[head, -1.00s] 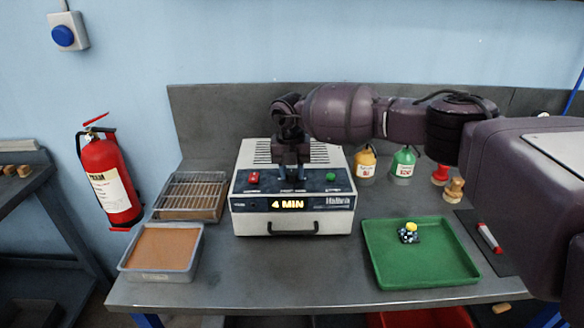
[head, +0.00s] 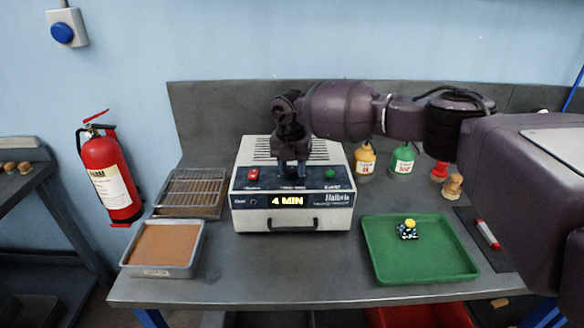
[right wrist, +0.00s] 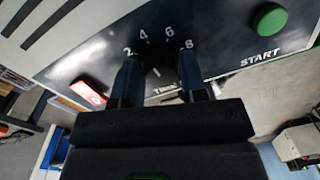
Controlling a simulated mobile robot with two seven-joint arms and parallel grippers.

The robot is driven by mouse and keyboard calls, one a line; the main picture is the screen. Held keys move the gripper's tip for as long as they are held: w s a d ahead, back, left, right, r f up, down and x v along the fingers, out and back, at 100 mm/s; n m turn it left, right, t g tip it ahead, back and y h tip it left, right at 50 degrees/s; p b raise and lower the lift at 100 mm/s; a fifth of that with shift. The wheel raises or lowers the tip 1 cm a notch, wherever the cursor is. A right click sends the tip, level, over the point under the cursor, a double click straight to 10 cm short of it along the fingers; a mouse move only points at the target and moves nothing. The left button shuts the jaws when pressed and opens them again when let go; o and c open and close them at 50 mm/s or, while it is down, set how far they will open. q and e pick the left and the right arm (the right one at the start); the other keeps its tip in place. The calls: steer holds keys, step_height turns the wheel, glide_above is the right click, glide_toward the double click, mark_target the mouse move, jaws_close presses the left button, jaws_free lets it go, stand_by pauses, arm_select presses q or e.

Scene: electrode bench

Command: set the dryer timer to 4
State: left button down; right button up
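The dryer (head: 262,213) is a white box with a dark control panel, standing at the middle of the bench. Its lit display (head: 287,201) reads 4 MIN. My right gripper (head: 293,172) points down at the middle of the panel. In the right wrist view its fingers (right wrist: 160,68) stand apart on either side of the dark timer knob (right wrist: 157,73), with a pale mark between them. Dial numbers 2, 4, 6 and 8 show around it. The fingers look open; contact with the knob is unclear. My left gripper is not in view.
A red button (head: 253,174) and a green start button (head: 330,174) flank the gripper. A green tray (head: 440,262) lies to the right, a brown-filled tray (head: 163,246) and a wire rack (head: 190,189) to the left. Bottles (head: 402,160) stand behind at right.

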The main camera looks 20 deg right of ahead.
mark_target(290, 169)
steer(key=o, duration=0.3)
step_height(290, 169, up, 11)
steer(key=b, duration=0.1)
steer(key=shift+a, duration=0.2)
stand_by(0.3)
steer(key=shift+f, duration=0.15)
